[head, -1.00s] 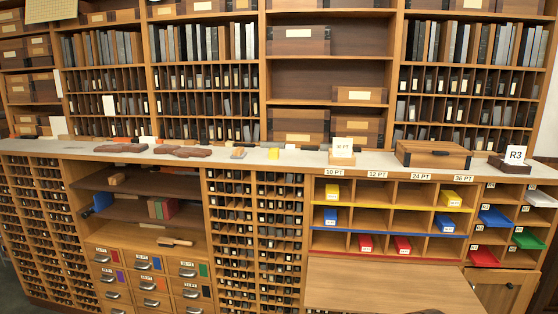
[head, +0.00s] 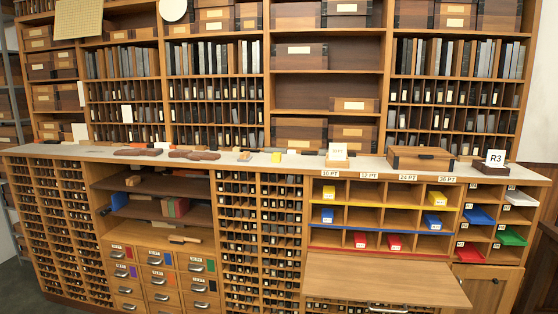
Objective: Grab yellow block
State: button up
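A small yellow block (head: 277,157) lies on the grey countertop (head: 255,160) near its middle. Two more yellow pieces sit in the top row of the cubbies below: one yellow piece (head: 328,192) under the 10 PT label and another yellow piece (head: 436,198) under the 36 PT label. They look like small bins or blocks; I cannot tell which. My gripper's fingers are not in view. A small dark shape at the bottom edge, right of centre, may be part of my arm.
A white card on a wooden stand (head: 337,156), a wooden box (head: 422,159) and the R3 sign (head: 495,158) stand on the counter to the right. Dark flat pieces (head: 194,155) lie to the left. A wooden shelf board (head: 385,280) juts out below the cubbies.

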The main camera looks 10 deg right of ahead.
aim_at(277, 157)
jog(key=u, duration=0.6)
jog(key=i, duration=0.95)
jog(key=u, duration=0.75)
jog(key=i, duration=1.65)
jog(key=z, duration=0.75)
jog(key=i, duration=0.55)
jog(key=z, duration=0.65)
jog(key=i, duration=0.4)
jog(key=z, duration=0.85)
